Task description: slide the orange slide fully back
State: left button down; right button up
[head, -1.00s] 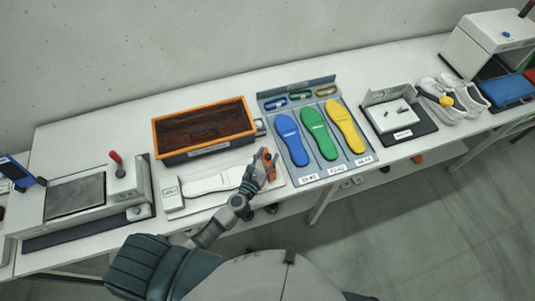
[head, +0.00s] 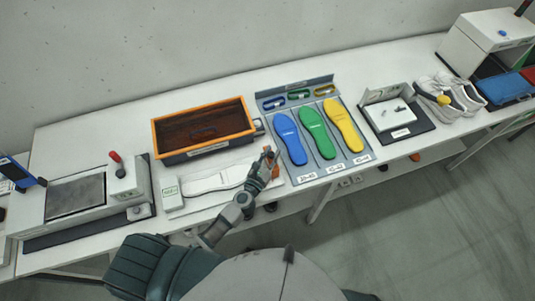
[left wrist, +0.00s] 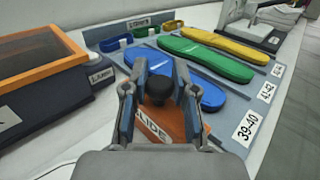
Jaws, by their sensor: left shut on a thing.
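My left gripper (left wrist: 157,80) is shut on the knob, one finger on each side. In the head view my left gripper (head: 267,160) is at the right end of a white board and hides most of the slide. A white insole shape (head: 215,180) lies on that board, left of the gripper. My right gripper is not in view.
An orange-rimmed box (head: 205,128) stands behind the board. A grey tray (head: 297,84) with blue, green and yellow insoles lies close to the right. A small white display box (head: 172,193) is at the board's left end.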

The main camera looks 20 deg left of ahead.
pick_arm(q)
jog(key=shift+d, duration=0.1)
jog(key=c, duration=1)
grip_release()
jog(key=shift+o, duration=0.2)
jog(key=shift+w, duration=0.15)
jog(key=shift+d, duration=0.1)
jog(key=s, duration=0.4)
jog(key=s+a, duration=0.1)
jog(key=s, duration=0.2)
jog(key=s+a, duration=0.1)
jog(key=s, duration=0.3)
jog(key=shift+s+a+f, duration=0.1)
jog(key=shift+s+a, duration=0.05)
jog(key=shift+s, duration=0.2)
